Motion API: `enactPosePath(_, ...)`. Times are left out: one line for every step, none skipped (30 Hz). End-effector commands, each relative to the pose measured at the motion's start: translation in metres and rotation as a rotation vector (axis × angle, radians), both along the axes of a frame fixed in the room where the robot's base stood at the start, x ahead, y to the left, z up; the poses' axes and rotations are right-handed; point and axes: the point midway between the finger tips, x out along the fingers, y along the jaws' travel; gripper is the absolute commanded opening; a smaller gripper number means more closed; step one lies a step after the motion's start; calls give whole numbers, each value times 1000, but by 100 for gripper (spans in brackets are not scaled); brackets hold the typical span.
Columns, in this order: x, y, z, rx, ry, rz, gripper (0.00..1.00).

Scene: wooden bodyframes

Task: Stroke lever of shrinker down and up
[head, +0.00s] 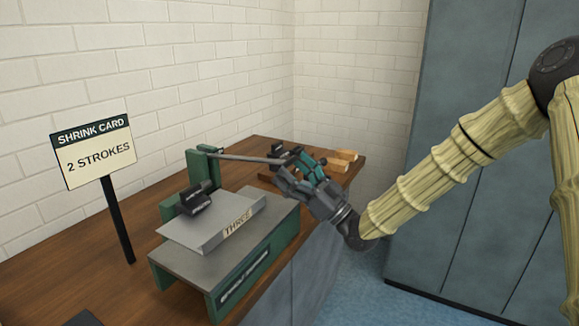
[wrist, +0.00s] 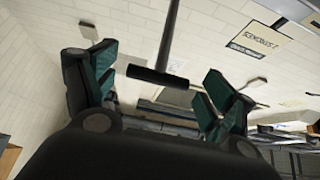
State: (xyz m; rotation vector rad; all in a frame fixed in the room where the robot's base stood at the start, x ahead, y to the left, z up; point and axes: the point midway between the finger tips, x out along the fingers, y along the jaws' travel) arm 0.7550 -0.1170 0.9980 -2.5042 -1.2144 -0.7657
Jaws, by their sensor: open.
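The shrinker (head: 185,268) is a green machine with a grey top, standing on the wooden bench in the head view. Its lever (head: 240,158) is a grey rod that runs from the green post to the right, roughly level. The lever's dark grip (head: 277,160) lies at my gripper (head: 294,166). In the wrist view, the black lever grip (wrist: 155,76) sits across the gap between my gripper's green fingers (wrist: 162,78), apart from both. My gripper is open. The fingers partly hide the grip's end in the head view.
A grey sheet piece marked "THREE" (head: 220,222) lies on the shrinker under the black jaws. A sign (head: 95,150) reads "SHRINK CARD 2 STROKES". Wooden blocks (head: 345,157) lie behind my gripper. A blue-grey cabinet (head: 460,200) stands at right.

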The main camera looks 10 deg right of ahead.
Motion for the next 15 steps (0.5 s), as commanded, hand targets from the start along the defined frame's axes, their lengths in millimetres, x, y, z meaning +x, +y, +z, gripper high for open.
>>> enactPosePath(-4,-6,-5,1,3,-2,84)
enactPosePath(-7,-9,-8,1,3,-1,84)
enactPosePath(-10,-13,-12,1,3,-1,84)
enactPosePath(-13,-17,-15,1,3,-1,84)
enactPosePath(-16,-21,-18,2,4,-2,84)
enactPosePath(-20,-26,-23,2,4,-1,84)
enactPosePath(-23,-29,-26,2,4,-1,84)
enactPosePath(-26,-33,-29,2,4,-1,84)
enactPosePath(-30,-38,-33,1,5,-2,84)
enactPosePath(-33,-41,-36,0,4,-1,84)
enactPosePath(-35,-44,-39,1,3,-1,84)
enactPosePath(-38,-49,-42,1,3,-1,84)
enactPosePath(-41,-51,-45,1,3,-1,84)
enactPosePath(-43,-54,-47,0,3,-1,84)
enactPosePath(-46,-57,-50,0,3,-1,84)
